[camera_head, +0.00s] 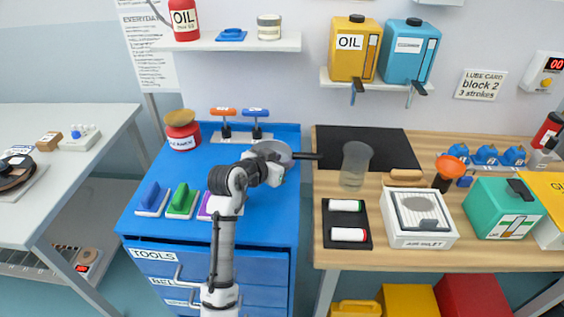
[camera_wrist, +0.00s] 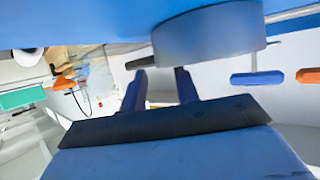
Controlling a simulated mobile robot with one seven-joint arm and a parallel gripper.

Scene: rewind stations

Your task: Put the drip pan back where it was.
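The drip pan (camera_head: 272,149) looks like a round grey pan with a black handle (camera_head: 306,156) pointing right. It sits on the blue cabinet top (camera_head: 215,160), its handle reaching over the cabinet's right edge. My gripper (camera_head: 277,172) is at the pan's near side, and my arm hides part of the pan. In the wrist view, which looks upside down, the pan (camera_wrist: 210,38) is just beyond my fingers (camera_wrist: 160,88). The fingers are apart with only background between them. Whether one touches the pan I cannot tell.
Orange and blue T-handled tools (camera_head: 240,122) stand behind the pan. A red-labelled jar (camera_head: 182,135) is at back left, several coloured-handled blocks (camera_head: 180,202) at front left. Right of a gap, the wooden bench holds a black mat (camera_head: 365,145), a clear cup (camera_head: 355,165) and an air inlet box (camera_head: 418,217).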

